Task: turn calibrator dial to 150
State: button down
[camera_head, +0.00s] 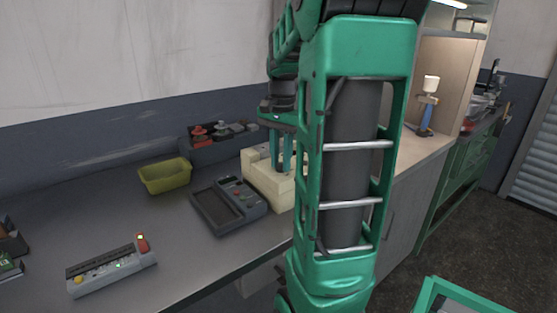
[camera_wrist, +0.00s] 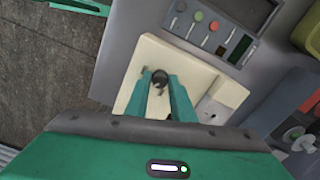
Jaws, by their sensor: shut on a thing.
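The calibrator is a cream box (camera_head: 262,190) on the grey bench, partly hidden behind my arm in the head view. In the wrist view its cream top (camera_wrist: 150,52) shows below my gripper. A small dark round dial (camera_wrist: 159,77) stands on that top, between my two green fingers. My gripper (camera_head: 281,160) points down at the box and is shut on the dial. No scale or number around the dial can be read.
A dark device with a tray, coloured buttons and a small display (camera_head: 228,203) stands left of the calibrator. A yellow-green bin (camera_head: 165,176) is behind it. A grey strip (camera_head: 110,268) with lit buttons lies front left. The bench between is clear.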

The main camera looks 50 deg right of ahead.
aim_at(280, 164)
jog(key=shift+d+m, duration=0.1)
jog(key=shift+m, duration=0.2)
jog(key=c, duration=1.5)
grip_release()
notch_tip(280, 164, up, 11)
jog(key=shift+w+f, duration=0.1)
jog(key=shift+f, duration=0.05)
